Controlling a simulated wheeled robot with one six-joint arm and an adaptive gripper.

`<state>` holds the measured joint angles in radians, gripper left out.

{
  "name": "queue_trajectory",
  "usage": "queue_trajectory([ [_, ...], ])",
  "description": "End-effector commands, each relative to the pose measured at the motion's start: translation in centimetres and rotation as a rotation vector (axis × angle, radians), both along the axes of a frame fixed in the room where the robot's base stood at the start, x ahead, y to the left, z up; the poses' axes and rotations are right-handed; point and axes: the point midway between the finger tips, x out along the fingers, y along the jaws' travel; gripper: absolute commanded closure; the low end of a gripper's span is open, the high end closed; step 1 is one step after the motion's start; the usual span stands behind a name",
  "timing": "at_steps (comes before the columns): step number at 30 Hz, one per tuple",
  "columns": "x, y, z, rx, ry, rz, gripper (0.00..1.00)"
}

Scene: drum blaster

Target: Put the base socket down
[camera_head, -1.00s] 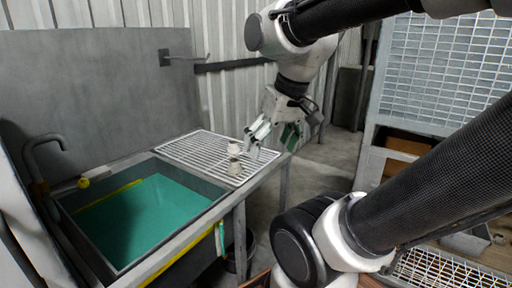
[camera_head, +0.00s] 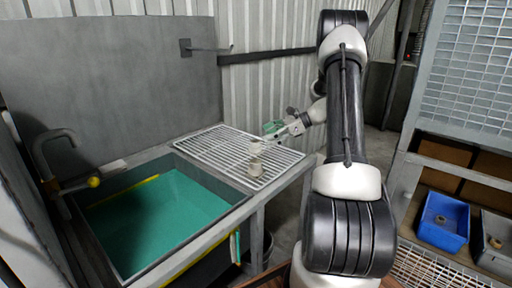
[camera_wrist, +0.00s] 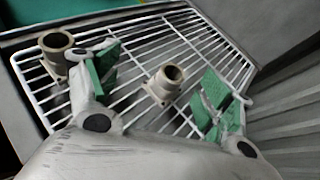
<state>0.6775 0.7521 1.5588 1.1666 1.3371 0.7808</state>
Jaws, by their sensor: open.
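Two pale, beige-grey flanged sockets stand upright on the white wire rack (camera_head: 215,149) beside the sink. In the head view one socket (camera_head: 257,148) is farther back and the other (camera_head: 255,168) nearer. My gripper (camera_head: 275,130) is open just above and behind them, at the rack's right side. In the wrist view its green-padded fingers (camera_wrist: 158,86) are spread wide, with one socket (camera_wrist: 163,84) on the rack between them, apparently untouched. The other socket (camera_wrist: 57,52) stands outside the left finger. I cannot tell which is the base socket.
The sink (camera_head: 225,187) with a green basin and a tap (camera_head: 55,150) lies left of the rack. A wall bracket (camera_head: 200,48) juts out behind. At right, a shelf holds a blue bin (camera_head: 443,222) and a grey bin (camera_head: 497,258) with parts.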

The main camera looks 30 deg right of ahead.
Motion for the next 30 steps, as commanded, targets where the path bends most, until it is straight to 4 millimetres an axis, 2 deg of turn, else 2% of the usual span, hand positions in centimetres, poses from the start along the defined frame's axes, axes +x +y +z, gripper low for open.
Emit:
queue_trajectory([
  [1, 0.4, -1.0, -1.0, 0.034, 0.010, -0.034, 0.19],
  [3, 0.9, -1.8, -1.8, 0.070, 0.017, -0.066, 0.19],
  [6, 1.4, -1.9, -2.4, 0.091, 0.022, -0.084, 0.19],
  [15, 3.1, 0.5, -3.4, 0.091, 0.022, -0.084, 0.19],
  [22, 5.0, 3.4, -4.4, 0.090, 0.022, -0.082, 0.19],
  [30, 5.4, 3.9, -4.7, 0.090, 0.021, -0.083, 0.19],
])
